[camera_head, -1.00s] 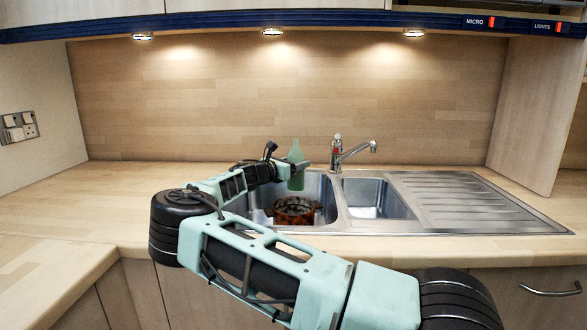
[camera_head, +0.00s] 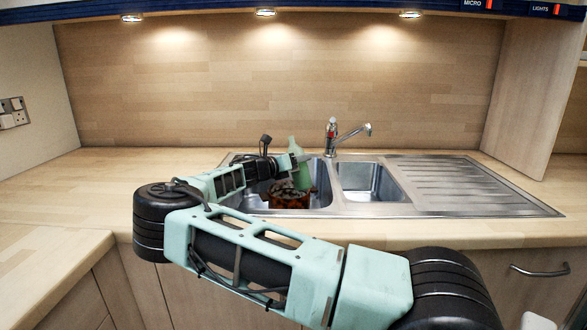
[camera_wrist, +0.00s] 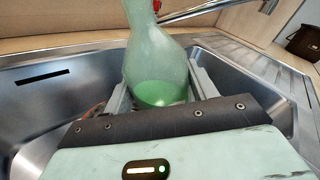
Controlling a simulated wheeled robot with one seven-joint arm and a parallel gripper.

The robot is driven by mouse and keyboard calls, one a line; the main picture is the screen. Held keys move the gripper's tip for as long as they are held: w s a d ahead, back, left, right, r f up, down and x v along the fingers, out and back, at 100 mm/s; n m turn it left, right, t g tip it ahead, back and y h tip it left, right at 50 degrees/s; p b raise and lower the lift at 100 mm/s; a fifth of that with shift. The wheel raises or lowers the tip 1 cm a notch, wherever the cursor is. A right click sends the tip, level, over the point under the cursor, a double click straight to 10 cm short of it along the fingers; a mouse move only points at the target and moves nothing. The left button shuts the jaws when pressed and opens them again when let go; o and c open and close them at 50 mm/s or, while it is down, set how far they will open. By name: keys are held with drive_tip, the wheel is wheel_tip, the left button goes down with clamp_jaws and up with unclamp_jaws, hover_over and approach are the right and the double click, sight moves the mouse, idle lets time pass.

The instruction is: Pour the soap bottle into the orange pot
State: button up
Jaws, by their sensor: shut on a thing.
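The soap bottle (camera_head: 297,166) is pale green and translucent, with darker green liquid at its bottom. My gripper (camera_head: 293,162) is shut on it and holds it roughly upright over the left sink basin. In the wrist view the bottle (camera_wrist: 158,62) stands between both fingers, with its top cut off by the frame edge. The orange pot (camera_head: 287,202) sits in the left basin, dark inside with an orange-brown outside. It is just below and slightly left of the bottle in the head view.
The steel sink has a left basin (camera_head: 325,196), a smaller right basin (camera_head: 368,182) and a ribbed drainer (camera_head: 450,185). A chrome tap (camera_head: 334,135) stands behind the basins, close to the bottle's right. The wooden counter (camera_head: 80,185) is clear at left.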

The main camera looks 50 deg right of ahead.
drive_tip(key=shift+s+a+r+n+p, duration=0.15)
drive_tip(key=shift+s+n+p, duration=0.2)
drive_tip(key=shift+p, duration=1.15)
idle(0.6)
drive_tip(key=shift+s+a+f+n+p, duration=0.1)
drive_tip(key=shift+s+f+n+p, duration=0.2)
drive_tip(key=shift+n+p, duration=1.15)
idle(0.9)
drive_tip(key=shift+s+a+f+n+y+p, duration=0.1)
drive_tip(key=shift+s+f+n+y+p, duration=0.3)
drive_tip(key=shift+p, duration=2.25)
idle(0.9)
